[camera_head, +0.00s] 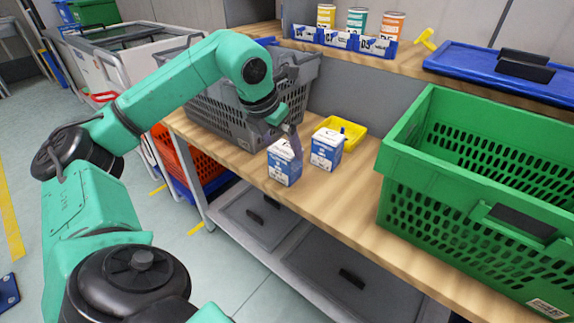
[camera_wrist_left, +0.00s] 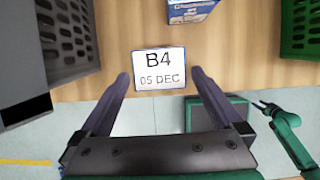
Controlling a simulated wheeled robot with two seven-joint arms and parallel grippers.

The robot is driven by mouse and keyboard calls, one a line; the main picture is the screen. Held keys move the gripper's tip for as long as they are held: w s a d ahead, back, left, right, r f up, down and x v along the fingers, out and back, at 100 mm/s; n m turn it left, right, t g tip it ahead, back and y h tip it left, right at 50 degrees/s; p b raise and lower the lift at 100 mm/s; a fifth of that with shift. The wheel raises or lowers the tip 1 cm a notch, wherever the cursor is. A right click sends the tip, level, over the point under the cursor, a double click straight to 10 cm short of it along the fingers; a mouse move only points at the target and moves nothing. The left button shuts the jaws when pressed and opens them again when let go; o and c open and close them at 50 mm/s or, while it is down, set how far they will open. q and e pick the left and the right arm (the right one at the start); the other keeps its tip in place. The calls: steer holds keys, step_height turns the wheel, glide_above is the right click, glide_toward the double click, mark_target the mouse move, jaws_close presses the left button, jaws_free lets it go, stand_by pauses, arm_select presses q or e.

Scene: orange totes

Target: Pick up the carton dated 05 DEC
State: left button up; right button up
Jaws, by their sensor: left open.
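The carton dated 05 DEC (camera_wrist_left: 159,69) shows its white top, marked B4, in the wrist view. In the head view it is the nearer blue-and-white carton (camera_head: 285,165), upright on the wooden bench. My left gripper (camera_head: 290,135) is open above it and points down. In the wrist view the fingertips of my left gripper (camera_wrist_left: 159,76) stand on either side of the carton's top, with gaps. A second blue-and-white carton (camera_head: 326,150) stands just to the right; its side shows in the wrist view (camera_wrist_left: 193,14). My right gripper (camera_wrist_left: 263,106) appears small in the wrist view; its opening is unclear.
A grey crate (camera_head: 215,112) stands behind on the left and a green crate (camera_head: 410,190) on the right. A yellow tray (camera_head: 352,130) lies behind the second carton. The bench (camera_head: 345,205) is bare in front of the cartons. A shelf (camera_head: 410,65) runs along the back.

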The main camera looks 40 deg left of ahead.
arm_select(q)
steer(key=x, duration=0.7)
steer(key=shift+w+f, duration=0.1)
steer(key=shift+w, duration=0.05)
steer(key=c, duration=1.4)
